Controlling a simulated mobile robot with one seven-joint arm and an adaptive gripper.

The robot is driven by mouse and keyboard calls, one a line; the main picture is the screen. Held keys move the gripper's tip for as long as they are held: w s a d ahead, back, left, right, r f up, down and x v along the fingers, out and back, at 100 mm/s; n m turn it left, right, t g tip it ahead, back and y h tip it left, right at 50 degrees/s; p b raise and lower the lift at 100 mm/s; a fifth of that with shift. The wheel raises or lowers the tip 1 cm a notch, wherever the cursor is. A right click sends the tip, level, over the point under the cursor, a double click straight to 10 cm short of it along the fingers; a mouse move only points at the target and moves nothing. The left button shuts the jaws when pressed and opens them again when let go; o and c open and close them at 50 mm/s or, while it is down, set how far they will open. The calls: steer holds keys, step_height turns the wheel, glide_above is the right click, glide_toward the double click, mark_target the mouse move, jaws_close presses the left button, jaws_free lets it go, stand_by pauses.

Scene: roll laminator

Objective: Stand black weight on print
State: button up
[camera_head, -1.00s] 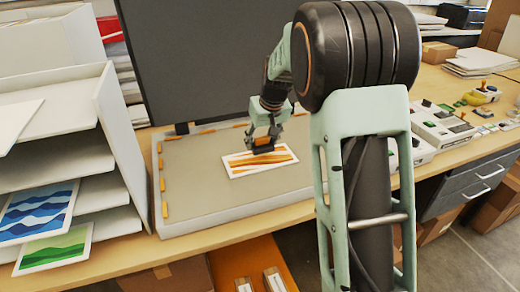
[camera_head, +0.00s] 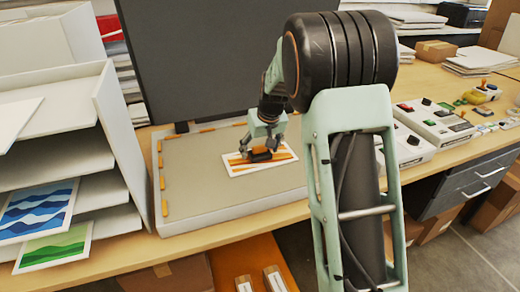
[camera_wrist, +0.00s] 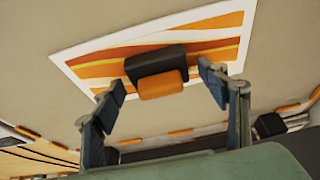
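The print (camera_head: 240,168), with orange and yellow stripes and a white border, lies flat on the grey bed (camera_head: 205,200) of the machine; it also shows in the wrist view (camera_wrist: 90,62). The black weight (camera_wrist: 150,57) with an orange end or grip (camera_wrist: 161,85) rests on the print; it also shows in the head view (camera_head: 262,156). My gripper (camera_head: 264,146) is just above the print. In the wrist view its fingers (camera_wrist: 160,88) are spread apart, one on each side of the weight, with gaps between them and it.
A dark upright panel (camera_head: 210,60) stands behind the bed. Orange tabs (camera_head: 163,184) line the bed's edge. A white shelf rack (camera_head: 110,120) with blue (camera_head: 38,208) and green (camera_head: 54,246) prints stands at left. Control boxes (camera_head: 432,120) are at right.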

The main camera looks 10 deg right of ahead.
steer(key=shift+s+r, duration=0.1)
steer(key=shift+r, duration=0.5)
steer(key=v, duration=1.1)
steer(key=shift+d, duration=0.1)
